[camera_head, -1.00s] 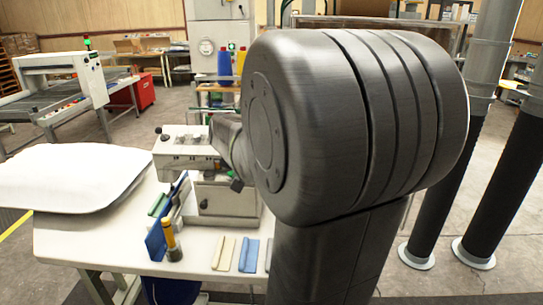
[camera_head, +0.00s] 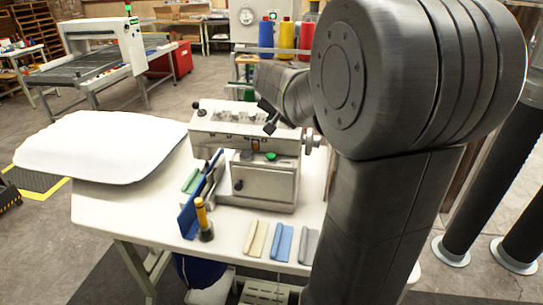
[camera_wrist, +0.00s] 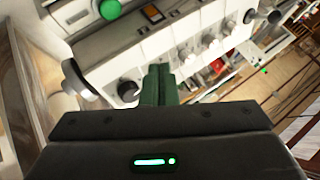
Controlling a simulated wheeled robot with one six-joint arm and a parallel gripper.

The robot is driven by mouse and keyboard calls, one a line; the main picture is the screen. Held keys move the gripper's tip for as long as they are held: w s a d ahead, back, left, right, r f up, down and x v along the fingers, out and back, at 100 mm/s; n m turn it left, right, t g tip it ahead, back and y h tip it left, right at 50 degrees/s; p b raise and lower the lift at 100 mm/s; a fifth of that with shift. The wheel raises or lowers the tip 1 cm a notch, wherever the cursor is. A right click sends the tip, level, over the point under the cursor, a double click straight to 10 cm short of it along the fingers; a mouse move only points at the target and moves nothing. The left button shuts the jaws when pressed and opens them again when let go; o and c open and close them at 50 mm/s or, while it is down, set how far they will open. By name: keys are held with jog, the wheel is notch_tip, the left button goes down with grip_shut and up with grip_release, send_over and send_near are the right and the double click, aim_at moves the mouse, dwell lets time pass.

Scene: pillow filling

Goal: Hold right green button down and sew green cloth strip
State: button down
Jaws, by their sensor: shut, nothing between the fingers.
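The white sewing machine (camera_head: 225,117) stands on the white table. A round green button (camera_head: 271,156) is on its front at the right, and a green button also shows in the wrist view (camera_wrist: 110,9). My gripper (camera_head: 269,129) is above that button in the head view, apart from it. In the wrist view my dark green fingers (camera_wrist: 158,84) are together and empty, in front of the machine's knobs. A green strip (camera_head: 192,180) lies at the machine's left, beside an upright blue panel (camera_head: 188,216) that partly hides it.
Beige (camera_head: 256,238), blue (camera_head: 281,242) and grey (camera_head: 308,244) strips lie at the table's front. A large white pillow (camera_head: 100,147) covers the table's left.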

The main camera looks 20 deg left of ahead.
aim_at(272, 157)
jog(key=shift+f+b, duration=3.05)
jog(key=shift+f, duration=1.2)
jog(key=shift+f+b, duration=0.35)
jog(key=shift+f, duration=0.05)
jog(key=shift+f+b, duration=0.45)
jog(key=shift+f, duration=0.1)
dwell(1.3)
jog(key=shift+r+p, duration=0.75)
jog(key=shift+r, duration=0.25)
jog(key=shift+r+p, duration=1.85)
jog(key=shift+r, duration=0.65)
